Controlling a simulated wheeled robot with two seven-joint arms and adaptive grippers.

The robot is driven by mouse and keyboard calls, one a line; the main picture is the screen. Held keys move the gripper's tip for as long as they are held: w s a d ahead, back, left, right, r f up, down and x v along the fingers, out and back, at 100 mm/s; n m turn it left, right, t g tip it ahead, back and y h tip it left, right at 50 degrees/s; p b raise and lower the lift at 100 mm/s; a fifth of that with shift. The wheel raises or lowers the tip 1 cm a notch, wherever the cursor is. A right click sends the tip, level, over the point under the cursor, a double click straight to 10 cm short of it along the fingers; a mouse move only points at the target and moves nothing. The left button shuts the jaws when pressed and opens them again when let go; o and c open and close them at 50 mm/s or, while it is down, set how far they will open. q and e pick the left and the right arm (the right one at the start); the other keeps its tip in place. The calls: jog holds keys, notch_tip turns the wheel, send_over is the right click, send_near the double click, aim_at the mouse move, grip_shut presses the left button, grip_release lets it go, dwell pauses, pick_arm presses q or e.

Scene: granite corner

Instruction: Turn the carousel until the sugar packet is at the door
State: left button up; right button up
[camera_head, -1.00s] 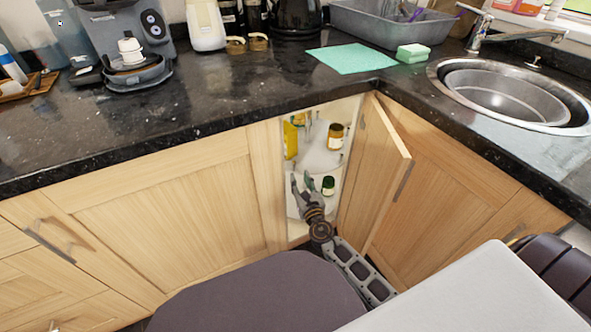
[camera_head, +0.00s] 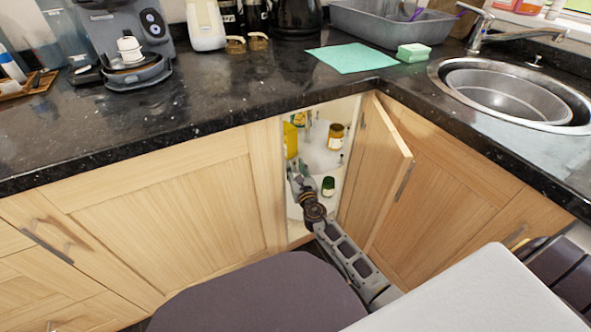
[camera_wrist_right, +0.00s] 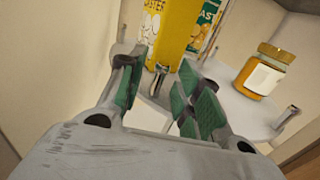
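The sugar packet, a yellow pack lettered "CASTER" (camera_wrist_right: 177,28), stands on the carousel's upper shelf. In the head view the yellow packet (camera_head: 290,140) is at the left of the cupboard opening. The white carousel (camera_head: 318,160) carries short metal posts along its shelf rim. The hinged door (camera_head: 375,178) stands open on the right. My right gripper (camera_head: 297,178) is inside the opening, below and in front of the packet. In the wrist view its fingers (camera_wrist_right: 160,76) are apart, with a rim post (camera_wrist_right: 158,79) between them; contact is unclear. My left gripper is not in view.
An amber jar (camera_head: 335,136) stands right of the packet on the upper shelf. A green-lidded jar (camera_head: 328,186) is on the lower shelf. Another yellow-and-green pack (camera_wrist_right: 207,20) stands beside the sugar. The granite counter (camera_head: 220,95) overhangs the opening; cupboard walls are close.

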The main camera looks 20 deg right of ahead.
aim_at(310, 170)
grip_shut()
dwell(0.4)
jog(key=shift+s+d, duration=0.45)
jog(key=shift+d, duration=0.35)
jog(key=shift+s+d, duration=0.5)
jog(key=shift+d, duration=0.3)
jog(key=shift+s+d, duration=0.45)
jog(key=shift+d, duration=0.35)
grip_release()
jog(key=shift+a, duration=0.1)
